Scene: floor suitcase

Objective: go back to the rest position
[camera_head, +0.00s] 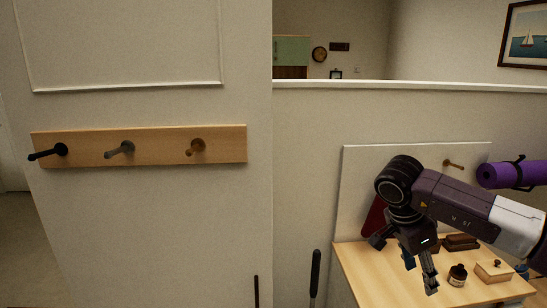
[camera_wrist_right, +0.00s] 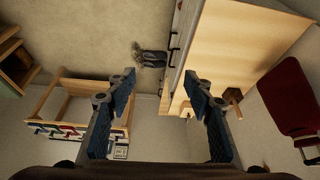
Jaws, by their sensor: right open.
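My right gripper (camera_head: 405,262) hangs at the right of the head view, above the left part of a light wooden table (camera_head: 352,272). Its fingers point down and are spread apart, with nothing between them. In the right wrist view the two blue-padded fingers of the right gripper (camera_wrist_right: 158,88) are apart, with only the distant room visible between them. My left gripper does not show.
A dark bottle (camera_head: 457,275), a wooden box (camera_head: 494,271) and a brown object (camera_head: 461,242) stand on the table. A purple roll (camera_head: 512,174) is at the right. A peg rail (camera_head: 80,146) hangs left. A black upright handle (camera_head: 315,272) stands left of the table.

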